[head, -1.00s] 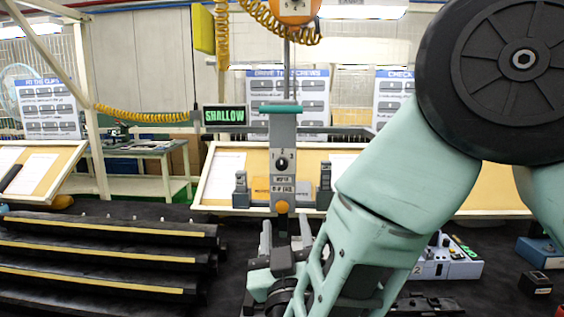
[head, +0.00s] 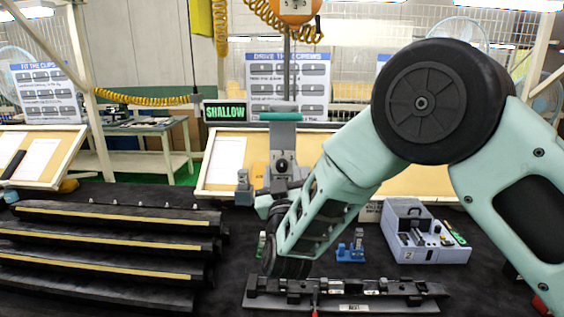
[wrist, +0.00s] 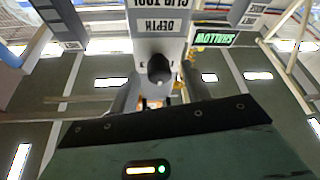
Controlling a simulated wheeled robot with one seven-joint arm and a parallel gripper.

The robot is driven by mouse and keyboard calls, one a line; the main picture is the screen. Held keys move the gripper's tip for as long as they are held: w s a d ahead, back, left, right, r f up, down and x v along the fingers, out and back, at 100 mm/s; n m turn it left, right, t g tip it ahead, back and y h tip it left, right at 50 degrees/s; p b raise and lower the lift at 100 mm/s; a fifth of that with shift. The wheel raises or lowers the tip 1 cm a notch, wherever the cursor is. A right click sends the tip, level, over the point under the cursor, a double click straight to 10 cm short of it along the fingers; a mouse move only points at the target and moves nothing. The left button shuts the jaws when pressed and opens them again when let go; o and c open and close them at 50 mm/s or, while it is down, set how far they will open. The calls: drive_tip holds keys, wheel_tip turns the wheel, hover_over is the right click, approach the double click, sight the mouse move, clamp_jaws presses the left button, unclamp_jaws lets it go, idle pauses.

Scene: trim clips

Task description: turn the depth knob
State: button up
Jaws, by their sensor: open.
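The depth knob is a dark round knob (wrist: 158,68) on a grey upright tool column (head: 284,135), below the DEPTH CLIP TOOL label as the inverted wrist view shows it. In the head view the knob (head: 282,164) shows on the column's front, just above my gripper. My gripper (head: 284,188) is open in front of the column, close to the knob. The head view does not show clearly whether the fingers touch it. My arm partly hides the column's lower part. The display beside the column (head: 225,112) reads SHALLOW in green.
Stacked dark rails with yellow strips (head: 110,245) lie at left. A dark fixture (head: 345,296) lies in front. A blue clip stand (head: 351,250) and a grey-blue case (head: 425,235) sit to the right. A slanted tan board (head: 220,165) stands behind the column.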

drive_tip(key=shift+w+r, duration=0.1)
drive_tip(key=shift+w, duration=0.25)
drive_tip(key=c, duration=1)
